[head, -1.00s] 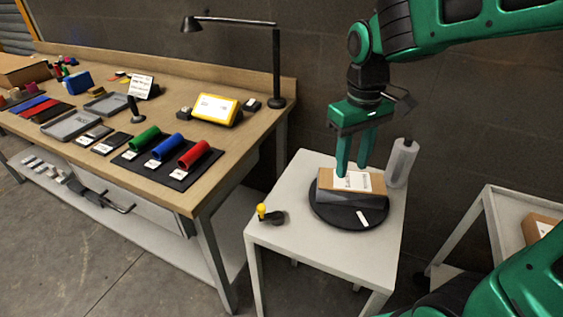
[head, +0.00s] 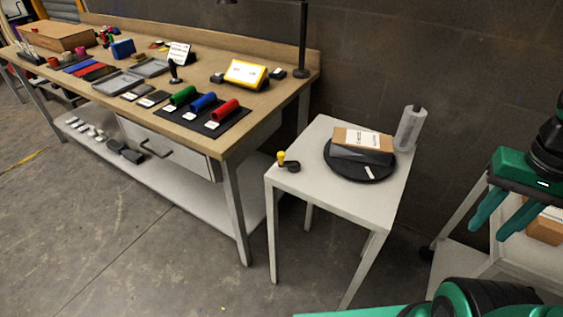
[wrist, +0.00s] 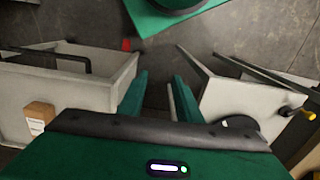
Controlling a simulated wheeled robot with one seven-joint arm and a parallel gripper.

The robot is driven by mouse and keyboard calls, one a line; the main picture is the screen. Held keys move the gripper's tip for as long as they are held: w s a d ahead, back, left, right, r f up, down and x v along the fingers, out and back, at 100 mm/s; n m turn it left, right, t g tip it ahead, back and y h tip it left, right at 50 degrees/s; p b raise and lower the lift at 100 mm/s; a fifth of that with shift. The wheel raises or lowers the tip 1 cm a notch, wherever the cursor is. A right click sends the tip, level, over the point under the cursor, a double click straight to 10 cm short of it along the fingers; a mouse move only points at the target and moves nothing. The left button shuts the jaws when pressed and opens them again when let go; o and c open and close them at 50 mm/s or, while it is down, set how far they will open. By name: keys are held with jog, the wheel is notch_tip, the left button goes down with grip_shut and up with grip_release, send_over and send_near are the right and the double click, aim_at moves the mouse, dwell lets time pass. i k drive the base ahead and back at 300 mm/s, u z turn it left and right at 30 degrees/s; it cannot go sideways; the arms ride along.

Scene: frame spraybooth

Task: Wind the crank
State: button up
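The crank (head: 291,166) is a small black arm with an upright yellow knob, at the left corner of the white table (head: 310,185). It also shows at the right edge of the wrist view (wrist: 292,111). My gripper (head: 488,231) is at the right of the head view, well apart from the crank and beyond the table's right side. Its two fingers point down with a gap between them, and nothing is held; the wrist view shows the same open gap (wrist: 159,78). A black turntable (head: 345,172) on the table carries a cardboard-topped block (head: 362,139).
A grey cart (wrist: 60,85) with a cardboard box (wrist: 39,115) is beside my gripper. The long workbench (head: 240,140) stands left of the table, with open floor in front.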

aim_at(294, 167)
jog(key=u, duration=1.15)
jog(key=k, duration=0.7)
jog(key=z, duration=0.8)
jog(key=i, duration=1)
